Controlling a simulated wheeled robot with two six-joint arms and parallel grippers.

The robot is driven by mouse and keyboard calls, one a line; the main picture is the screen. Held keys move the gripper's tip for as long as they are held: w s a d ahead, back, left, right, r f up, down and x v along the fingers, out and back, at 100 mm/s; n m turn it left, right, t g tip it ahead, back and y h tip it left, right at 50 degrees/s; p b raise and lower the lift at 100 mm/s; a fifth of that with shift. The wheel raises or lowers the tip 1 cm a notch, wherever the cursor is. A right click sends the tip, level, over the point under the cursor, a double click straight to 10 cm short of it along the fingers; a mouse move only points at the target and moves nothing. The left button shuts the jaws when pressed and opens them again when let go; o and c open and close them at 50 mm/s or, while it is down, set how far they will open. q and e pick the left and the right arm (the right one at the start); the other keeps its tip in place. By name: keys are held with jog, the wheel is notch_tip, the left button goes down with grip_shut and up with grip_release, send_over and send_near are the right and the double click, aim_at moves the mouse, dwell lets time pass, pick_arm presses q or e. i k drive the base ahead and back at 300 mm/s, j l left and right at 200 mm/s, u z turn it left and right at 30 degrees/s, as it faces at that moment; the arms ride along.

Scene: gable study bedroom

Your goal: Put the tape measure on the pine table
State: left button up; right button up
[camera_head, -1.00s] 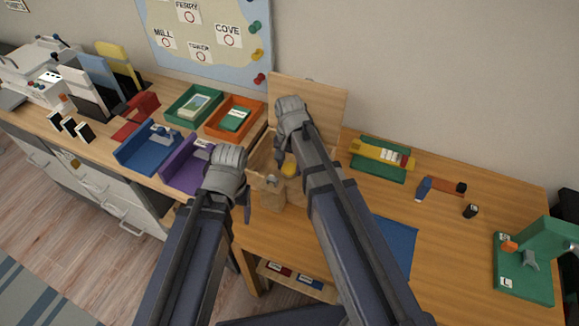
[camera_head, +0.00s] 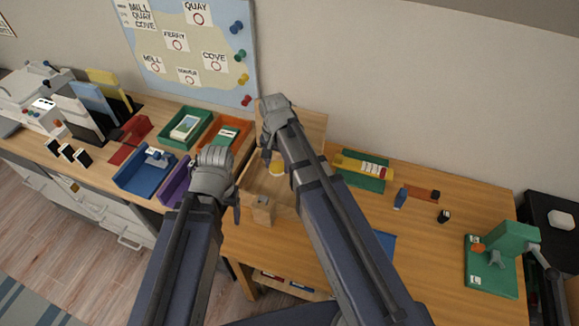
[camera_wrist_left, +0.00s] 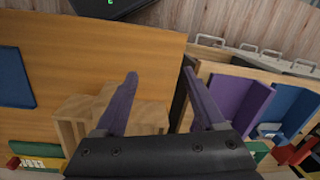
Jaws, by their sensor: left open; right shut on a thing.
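A small yellow thing, which looks like the tape measure (camera_head: 277,169), is at my right gripper (camera_head: 274,160), above the open wooden box. My right gripper is shut on it; my own arm and hand hide most of the grip. The wooden table that looks like the pine table (camera_head: 440,255) spreads across the right, with the box on it. My left gripper (camera_head: 234,208) is open and empty, in front of the box's left side. In the left wrist view, its two purple-grey fingers (camera_wrist_left: 160,80) are spread, with part of the box close by.
The wooden box (camera_head: 263,210) has its lid raised behind. A green tray with a yellow item (camera_head: 360,168), a blue bottle (camera_head: 400,198), a small black item (camera_head: 444,216) and a green stand (camera_head: 492,275) are on the right table.

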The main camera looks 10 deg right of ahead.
aim_at(428, 284)
jog(key=k+l, duration=1.4)
